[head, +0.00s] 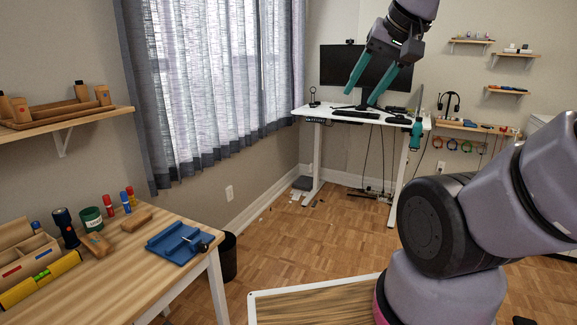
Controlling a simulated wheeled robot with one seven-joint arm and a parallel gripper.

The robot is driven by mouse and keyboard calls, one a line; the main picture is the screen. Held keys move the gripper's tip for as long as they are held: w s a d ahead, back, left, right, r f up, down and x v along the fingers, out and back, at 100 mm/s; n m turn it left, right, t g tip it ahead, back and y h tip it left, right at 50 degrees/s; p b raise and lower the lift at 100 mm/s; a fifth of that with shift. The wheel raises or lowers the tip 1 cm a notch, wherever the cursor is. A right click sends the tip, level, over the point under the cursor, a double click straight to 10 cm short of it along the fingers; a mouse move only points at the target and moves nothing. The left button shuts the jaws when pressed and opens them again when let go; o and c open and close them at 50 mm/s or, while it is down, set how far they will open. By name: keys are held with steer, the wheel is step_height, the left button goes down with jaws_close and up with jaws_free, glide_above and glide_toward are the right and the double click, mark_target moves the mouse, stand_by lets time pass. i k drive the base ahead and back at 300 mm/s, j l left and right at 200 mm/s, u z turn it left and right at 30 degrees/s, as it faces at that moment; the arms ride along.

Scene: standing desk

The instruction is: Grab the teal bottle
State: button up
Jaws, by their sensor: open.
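A small teal upright object (417,133) shows at the front right edge of the white standing desk (340,121). It may be the teal bottle, but it is too small to tell for sure. My gripper (361,98) has teal fingers, points downward and to the left, and is open with nothing seen between the fingers. In the picture it overlaps the black monitor and the desk top, to the left of the teal object. I cannot tell how far it is from the desk.
A black monitor (335,68) and keyboard (355,115) are on the desk.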

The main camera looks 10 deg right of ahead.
mark_target(417, 129)
steer(key=i+l+z, duration=0.15)
steer(key=i+z, duration=0.3)
steer(key=i, duration=0.55)
steer(key=i+j+z, duration=0.2)
steer(key=i+z, duration=0.3)
steer(key=i, duration=0.5)
steer(key=i+l+z, duration=0.15)
steer(key=i+z, duration=0.25)
steer(key=i, duration=0.35)
steer(key=i+z, duration=0.4)
steer(key=i, duration=0.55)
